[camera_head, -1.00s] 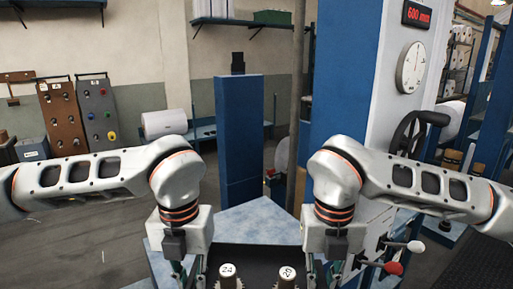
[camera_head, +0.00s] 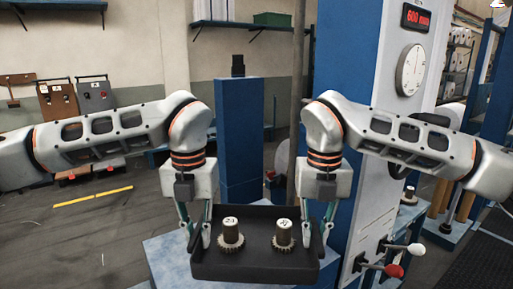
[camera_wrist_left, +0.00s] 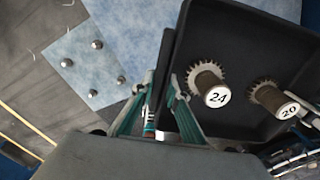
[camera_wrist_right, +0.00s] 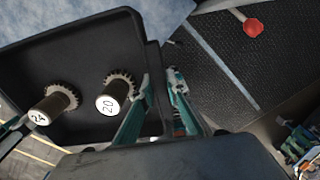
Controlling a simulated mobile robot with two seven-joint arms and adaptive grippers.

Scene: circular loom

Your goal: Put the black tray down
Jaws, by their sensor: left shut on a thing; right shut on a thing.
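The black tray (camera_head: 255,271) is a shallow open box, held roughly level in front of me. It carries two dark toothed gears with white-topped cylinders: the one marked 24 (camera_head: 231,236) on the left and the one marked 20 (camera_head: 283,237) on the right. My left gripper (camera_head: 198,240) is shut on the tray's left wall, which also shows between its fingers in the left wrist view (camera_wrist_left: 160,88). My right gripper (camera_head: 315,240) is shut on the right wall, as the right wrist view also shows (camera_wrist_right: 159,85). The tray hides what lies directly beneath it.
A blue mottled tabletop (camera_head: 170,262) shows beside and under the tray; the left wrist view shows several round metal studs (camera_wrist_left: 97,44) on a blue surface. A blue column (camera_head: 240,130) stands behind. A machine with red- and white-knobbed levers (camera_head: 394,270) is close on the right.

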